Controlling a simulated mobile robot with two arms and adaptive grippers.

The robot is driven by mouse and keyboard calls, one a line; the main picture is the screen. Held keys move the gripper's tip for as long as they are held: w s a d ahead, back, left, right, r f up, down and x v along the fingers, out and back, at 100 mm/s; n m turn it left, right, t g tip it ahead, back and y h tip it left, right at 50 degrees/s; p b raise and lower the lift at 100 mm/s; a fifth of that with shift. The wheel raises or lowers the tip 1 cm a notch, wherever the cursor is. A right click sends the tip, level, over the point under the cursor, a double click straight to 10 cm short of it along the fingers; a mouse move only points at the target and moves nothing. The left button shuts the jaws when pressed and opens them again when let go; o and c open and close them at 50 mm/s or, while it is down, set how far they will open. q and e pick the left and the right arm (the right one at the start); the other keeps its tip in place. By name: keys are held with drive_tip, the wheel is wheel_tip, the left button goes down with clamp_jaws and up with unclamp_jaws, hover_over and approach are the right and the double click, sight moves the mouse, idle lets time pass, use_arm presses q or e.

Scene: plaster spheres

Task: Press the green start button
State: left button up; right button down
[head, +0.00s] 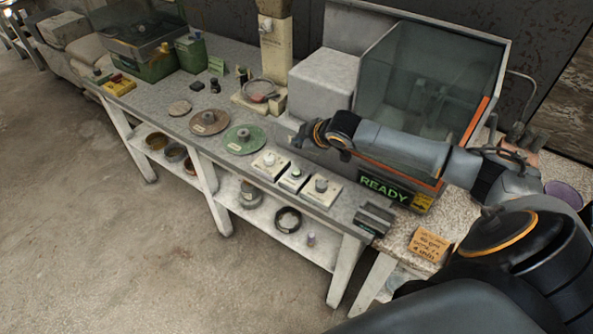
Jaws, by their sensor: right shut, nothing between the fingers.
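Three small control boxes stand in a row near the bench's front edge. The middle box (292,181) has a small greenish button (295,172) on top; its colour is faint at this size. The left box (267,163) and the right box (321,190) carry grey knobs. My right arm reaches in from the right across the front of a machine. My right gripper (298,138) is shut and empty, seen above and behind the boxes in the picture, apart from the button. My left gripper is not in view.
The glass-fronted machine (402,85) stands behind my right arm, with a lit READY sign (384,190) at its lower front. A green disc (244,139) and a brown disc (209,122) lie left of the boxes. An orange note (429,244) lies at the right.

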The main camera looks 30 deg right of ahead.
drive_tip(key=shift+f, duration=0.15)
drive_tip(key=b, duration=0.8)
hover_over(298, 172)
wheel_tip(298, 172, down, 7)
drive_tip(key=shift+f, duration=0.8)
drive_tip(key=shift+f, duration=0.4)
